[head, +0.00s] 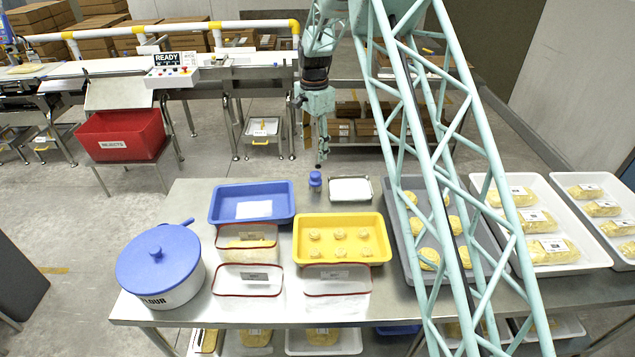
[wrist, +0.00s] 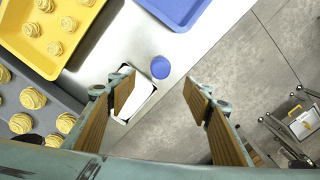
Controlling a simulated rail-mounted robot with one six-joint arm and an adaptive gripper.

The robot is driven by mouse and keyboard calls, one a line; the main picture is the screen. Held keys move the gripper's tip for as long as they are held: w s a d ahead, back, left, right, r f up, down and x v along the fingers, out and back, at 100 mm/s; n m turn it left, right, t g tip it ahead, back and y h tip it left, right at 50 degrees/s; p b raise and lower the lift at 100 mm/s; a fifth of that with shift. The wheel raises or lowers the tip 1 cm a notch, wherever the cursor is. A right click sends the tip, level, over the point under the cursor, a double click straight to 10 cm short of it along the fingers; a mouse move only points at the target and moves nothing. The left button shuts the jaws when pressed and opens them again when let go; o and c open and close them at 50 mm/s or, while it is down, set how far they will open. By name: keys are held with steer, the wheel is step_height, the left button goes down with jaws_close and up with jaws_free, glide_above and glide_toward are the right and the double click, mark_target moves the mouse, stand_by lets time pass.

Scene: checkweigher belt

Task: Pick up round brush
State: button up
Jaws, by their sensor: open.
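A small blue upright piece with a round top (head: 315,181), which I take to be the round brush, stands near the table's far edge. In the wrist view its round blue top (wrist: 164,70) shows just beyond the gap between my fingertips. My gripper (head: 321,158) points down above the table's far edge, higher than the brush and apart from it. In the wrist view my gripper (wrist: 160,92) is open with nothing between its fingers. The brush's lower part is hidden from above.
A small metal tray with a white content (head: 350,190) stands right beside the brush. A blue tray (head: 230,217), a yellow tray of dough pieces (head: 300,250) and a lidded flour pot (head: 160,270) share the table (head: 190,205). Beyond its far edge is open floor.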

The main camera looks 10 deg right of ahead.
mark_target(315, 174)
steer(key=shift+f, duration=0.1)
stand_by(0.3)
steer(key=shift+f, duration=4.25)
steer(key=shift+w+f, duration=0.15)
steer(key=shift+f, duration=2.45)
steer(key=shift+c, duration=0.2)
steer(key=c, duration=1)
steer(key=shift+r, duration=0.15)
steer(key=shift+r, duration=4.9)
